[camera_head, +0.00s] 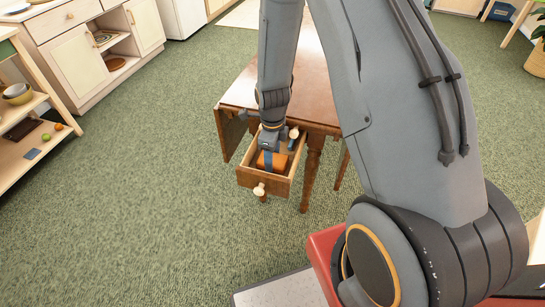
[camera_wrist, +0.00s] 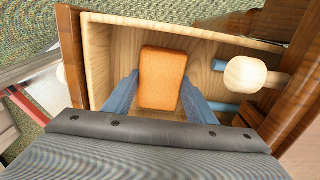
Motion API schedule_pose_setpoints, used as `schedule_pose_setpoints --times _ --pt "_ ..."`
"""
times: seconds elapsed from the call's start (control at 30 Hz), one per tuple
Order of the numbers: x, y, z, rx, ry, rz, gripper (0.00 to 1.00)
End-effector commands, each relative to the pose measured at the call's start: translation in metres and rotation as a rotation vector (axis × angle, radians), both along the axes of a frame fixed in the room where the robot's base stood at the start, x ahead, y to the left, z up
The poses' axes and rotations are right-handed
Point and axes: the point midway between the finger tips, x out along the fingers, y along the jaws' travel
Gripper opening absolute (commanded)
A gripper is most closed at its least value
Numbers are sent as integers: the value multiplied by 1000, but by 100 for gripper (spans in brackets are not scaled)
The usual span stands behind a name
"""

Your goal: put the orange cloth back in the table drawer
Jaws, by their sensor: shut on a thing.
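The orange cloth (camera_head: 271,161) is a folded block inside the open table drawer (camera_head: 262,182). In the wrist view the cloth (camera_wrist: 162,78) stands between the two blue fingers of my gripper (camera_wrist: 162,82). My gripper (camera_head: 268,160) reaches down into the drawer from above and is shut on the cloth. The drawer's pale wooden floor and walls (camera_wrist: 96,62) show around it. Whether the cloth rests on the drawer floor or hangs just above it, I cannot tell.
The drawer is pulled out of the brown wooden table (camera_head: 314,80). A pale round-headed thing (camera_wrist: 245,76) with blue parts lies at the drawer's inner end. A wooden shelf (camera_head: 30,150) and cabinets (camera_head: 85,62) stand left. Green carpet in front is clear.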

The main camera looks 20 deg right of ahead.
Motion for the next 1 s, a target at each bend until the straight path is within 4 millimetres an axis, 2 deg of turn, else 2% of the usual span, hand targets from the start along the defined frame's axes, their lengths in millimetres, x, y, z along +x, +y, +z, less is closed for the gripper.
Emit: schedule_pose_setpoints --times 0.1,0.13,0.23,0.53,0.67,0.77,1.0 --pt "0 0 -3 1 1 0 30" --pt "0 0 -3 1 1 0 54" --pt "0 0 -3 0 0 0 70" --pt "0 0 -2 0 0 0 70" --pt "1 0 7 0 -3 0 70" --pt "1 0 20 0 -4 0 70" --pt "2 0 65 0 -5 0 70"
